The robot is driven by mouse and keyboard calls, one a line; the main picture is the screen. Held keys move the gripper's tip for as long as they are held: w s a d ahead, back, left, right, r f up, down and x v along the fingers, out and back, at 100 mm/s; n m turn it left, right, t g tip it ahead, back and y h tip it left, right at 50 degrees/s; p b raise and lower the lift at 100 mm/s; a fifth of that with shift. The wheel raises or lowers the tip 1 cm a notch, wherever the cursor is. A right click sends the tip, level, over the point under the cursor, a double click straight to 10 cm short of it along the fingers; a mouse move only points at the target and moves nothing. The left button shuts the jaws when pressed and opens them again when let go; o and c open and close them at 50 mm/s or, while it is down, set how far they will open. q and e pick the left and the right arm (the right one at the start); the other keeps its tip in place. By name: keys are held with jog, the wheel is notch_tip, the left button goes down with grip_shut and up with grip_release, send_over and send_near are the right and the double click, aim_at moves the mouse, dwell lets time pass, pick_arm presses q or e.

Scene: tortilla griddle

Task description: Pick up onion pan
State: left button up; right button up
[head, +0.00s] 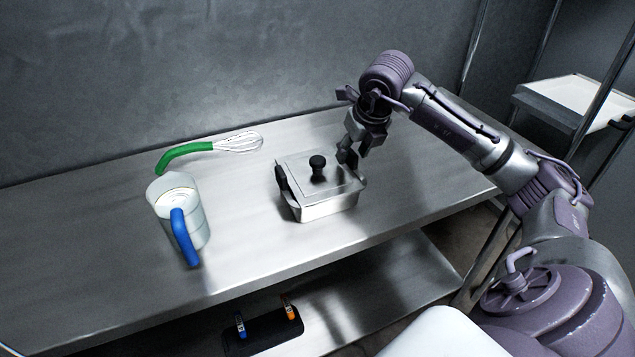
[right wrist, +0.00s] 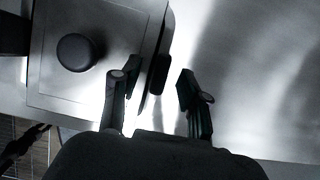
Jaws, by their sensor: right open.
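A square metal pan (head: 318,208) with a flat metal lid (head: 300,172) and a round black knob stands on the steel table. I take it to be the onion pan. It has a dark handle on its left side. In the right wrist view its lid (right wrist: 115,25) fills the upper left, and a second dark handle (right wrist: 157,74) shows at its right edge. My right gripper (head: 350,155) is open at the pan's right side, pointing down. In the right wrist view the gripper (right wrist: 155,80) has one finger on each side of that handle; contact is not clear. My left gripper is out of view.
A clear measuring jug (head: 190,215) with a blue handle stands left on the table (head: 110,290). A green-handled whisk (head: 190,150) lies behind it. A wall runs along the back. A lower shelf holds a black item with blue and orange parts (head: 263,330).

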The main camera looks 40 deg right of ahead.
grip_shut()
jog(key=shift+r, duration=0.15)
dwell(0.4)
